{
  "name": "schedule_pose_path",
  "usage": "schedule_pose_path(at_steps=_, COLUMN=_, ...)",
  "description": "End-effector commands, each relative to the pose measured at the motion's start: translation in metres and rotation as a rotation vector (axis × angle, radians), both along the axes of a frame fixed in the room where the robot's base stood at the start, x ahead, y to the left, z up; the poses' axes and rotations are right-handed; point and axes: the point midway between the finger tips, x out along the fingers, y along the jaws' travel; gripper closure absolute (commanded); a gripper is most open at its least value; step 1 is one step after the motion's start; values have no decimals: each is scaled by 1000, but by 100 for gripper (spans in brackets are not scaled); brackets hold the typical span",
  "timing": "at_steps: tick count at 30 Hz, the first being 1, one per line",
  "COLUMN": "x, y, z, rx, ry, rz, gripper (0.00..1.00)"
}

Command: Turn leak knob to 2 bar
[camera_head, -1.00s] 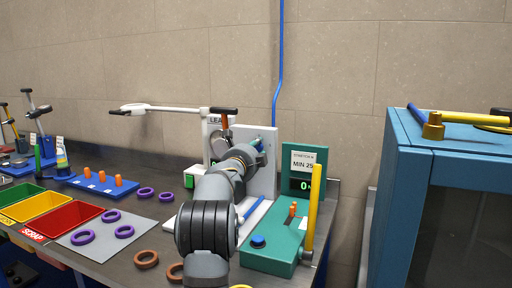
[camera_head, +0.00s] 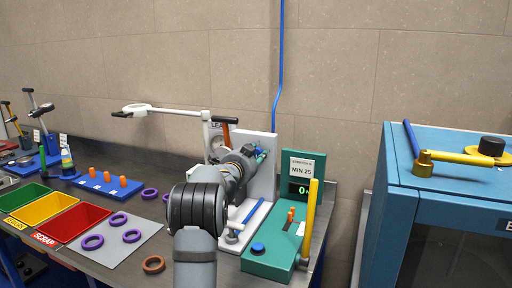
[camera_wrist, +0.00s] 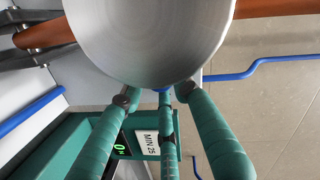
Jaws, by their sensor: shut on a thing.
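My gripper (camera_head: 262,154) is at the white upright panel of the leak station (camera_head: 268,182), its teal fingers reaching to the panel's face. In the wrist view my gripper (camera_wrist: 157,94) has its teal fingertips closed around the leak knob, of which only a small blue bit (camera_wrist: 163,90) shows between the tips. The knob's pointer and markings are hidden. A large silver round body (camera_wrist: 150,35) fills the top of the wrist view, close to the fingertips. The gauge reading cannot be seen, and my arm covers much of the station in the head view.
A teal strength tester (camera_head: 275,250) with a yellow lever (camera_head: 310,220) stands just right of my arm. A blue cabinet (camera_head: 450,190) is at right. Purple rings (camera_head: 131,236) and bins lie at left.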

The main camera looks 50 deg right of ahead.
Motion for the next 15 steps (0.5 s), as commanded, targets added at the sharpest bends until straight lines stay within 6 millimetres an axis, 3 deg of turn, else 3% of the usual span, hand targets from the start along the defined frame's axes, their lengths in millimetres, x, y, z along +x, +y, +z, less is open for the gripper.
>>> schedule_pose_path(at_steps=15, x=4, y=2, z=2, rx=-76, ry=286, rz=6, gripper=97)
